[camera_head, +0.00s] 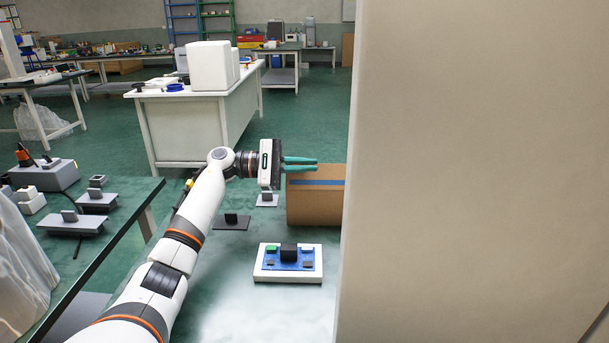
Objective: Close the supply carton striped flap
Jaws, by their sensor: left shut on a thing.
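The supply carton (312,207) is a brown cardboard box on the grey-green table. A blue stripe (316,183) runs across its brown side near the top. My left gripper (315,164) reaches in from the left with teal fingers at the carton's top edge. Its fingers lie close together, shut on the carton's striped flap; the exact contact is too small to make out. The carton's right part is hidden behind a large beige surface. My right gripper is not in view.
The large beige surface (480,170) blocks the right side. A white board with blue and black parts (288,262) lies in front of the carton. A dark plate (232,222) lies left. Another table (95,245) with grey devices stands far left.

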